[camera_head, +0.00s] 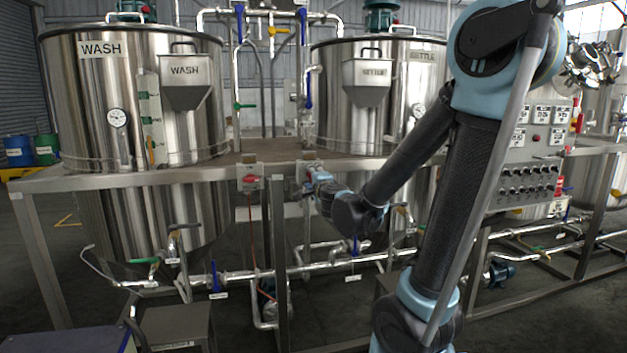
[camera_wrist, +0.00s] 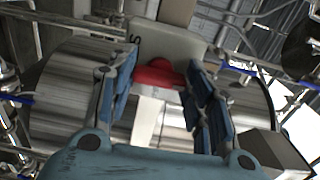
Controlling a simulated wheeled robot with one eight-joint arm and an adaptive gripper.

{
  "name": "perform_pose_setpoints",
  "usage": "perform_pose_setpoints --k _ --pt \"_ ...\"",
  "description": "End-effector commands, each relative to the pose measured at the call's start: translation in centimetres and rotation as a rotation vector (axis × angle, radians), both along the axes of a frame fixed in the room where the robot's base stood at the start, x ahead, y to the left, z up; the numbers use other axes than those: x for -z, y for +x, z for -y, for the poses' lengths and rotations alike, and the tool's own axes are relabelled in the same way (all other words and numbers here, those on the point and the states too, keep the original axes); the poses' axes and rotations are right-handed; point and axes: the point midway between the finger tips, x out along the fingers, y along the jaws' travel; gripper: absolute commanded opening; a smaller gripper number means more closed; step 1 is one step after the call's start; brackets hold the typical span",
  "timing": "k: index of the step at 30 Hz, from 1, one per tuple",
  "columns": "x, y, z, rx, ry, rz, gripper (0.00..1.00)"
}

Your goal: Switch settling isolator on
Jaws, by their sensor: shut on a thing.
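The settling isolator is a red handle (camera_wrist: 158,74) on a pale plate in the wrist view. In the head view its red part (camera_head: 309,166) shows at the frame rail, between the WASH and SETTLE tanks. My gripper (camera_head: 314,177) reaches it from the right. In the wrist view the blue fingers of my gripper (camera_wrist: 160,78) stand on either side of the red handle and are shut on it. The fingers hide the handle's ends. Only part of the plate's lettering shows, so I cannot read the whole label or tell the switch position.
A second red isolator (camera_head: 250,182) sits on the rail (camera_head: 150,180) to the left. The WASH tank (camera_head: 90,110) and SETTLE tank (camera_head: 335,120) stand behind. A control panel (camera_head: 530,150) is at the right. Pipes with valve handles run below the rail.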

Motion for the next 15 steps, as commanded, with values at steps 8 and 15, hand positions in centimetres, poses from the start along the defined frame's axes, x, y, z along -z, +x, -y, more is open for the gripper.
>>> perform_pose_setpoints --k 8,15 --pt "0.12 -0.23 -0.07 -0.005 0.002 -0.001 0.67" --pt "0.06 -0.15 -0.02 -0.002 0.002 -0.001 0.67"
